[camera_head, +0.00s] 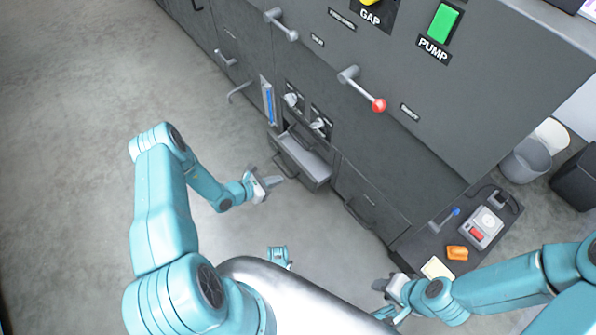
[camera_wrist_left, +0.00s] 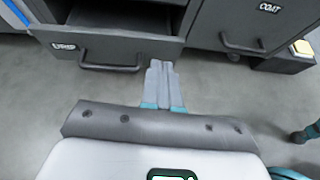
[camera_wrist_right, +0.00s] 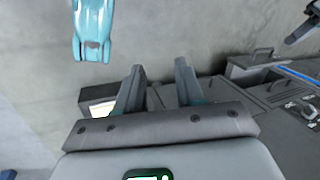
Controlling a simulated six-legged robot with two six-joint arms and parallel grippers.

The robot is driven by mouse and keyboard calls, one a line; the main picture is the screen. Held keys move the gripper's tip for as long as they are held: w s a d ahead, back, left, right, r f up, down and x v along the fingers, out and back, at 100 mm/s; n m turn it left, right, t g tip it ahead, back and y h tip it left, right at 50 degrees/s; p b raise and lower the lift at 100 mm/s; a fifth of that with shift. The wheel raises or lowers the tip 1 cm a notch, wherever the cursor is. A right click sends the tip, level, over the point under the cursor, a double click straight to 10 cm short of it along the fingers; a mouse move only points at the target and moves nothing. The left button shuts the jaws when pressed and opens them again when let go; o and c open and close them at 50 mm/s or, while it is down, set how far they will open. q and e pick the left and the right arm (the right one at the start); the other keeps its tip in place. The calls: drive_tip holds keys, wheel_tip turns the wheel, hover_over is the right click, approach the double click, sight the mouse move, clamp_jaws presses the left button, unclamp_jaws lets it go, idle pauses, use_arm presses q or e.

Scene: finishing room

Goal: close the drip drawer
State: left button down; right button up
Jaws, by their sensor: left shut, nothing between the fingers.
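The drip drawer (camera_head: 310,165) is pulled out from the low front of the dark machine. In the left wrist view its DRIP-labelled front (camera_wrist_left: 150,48) and bar handle (camera_wrist_left: 110,68) show, with part of the grey inside. My left gripper (camera_head: 281,177) is shut and empty, low in front of the drawer. In the left wrist view its fingertips (camera_wrist_left: 160,66) lie just right of the handle's right end; I cannot tell whether they touch. My right gripper (camera_head: 379,298) is low at the right; its fingers (camera_wrist_right: 160,68) are apart and empty. The open drawer also shows in the right wrist view (camera_wrist_right: 250,68).
The COAT drawer (camera_wrist_left: 240,20) is shut, right of the drip drawer. A low dark stand (camera_head: 415,250) at the right holds a scale (camera_head: 485,228), an orange block (camera_head: 457,253) and a blue-tipped tool. The floor to the left is clear.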

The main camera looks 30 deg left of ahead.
use_arm(q)
drive_tip(key=w+d+f+n+y+b, duration=0.1)
drive_tip(key=w+d+f+b, duration=0.1)
drive_tip(key=w+f+b, duration=0.4)
drive_tip(key=w, duration=0.3)
drive_tip(key=shift+w, duration=0.15)
drive_tip(key=shift+f, duration=0.1)
drive_tip(key=shift+w, duration=0.1)
idle(0.3)
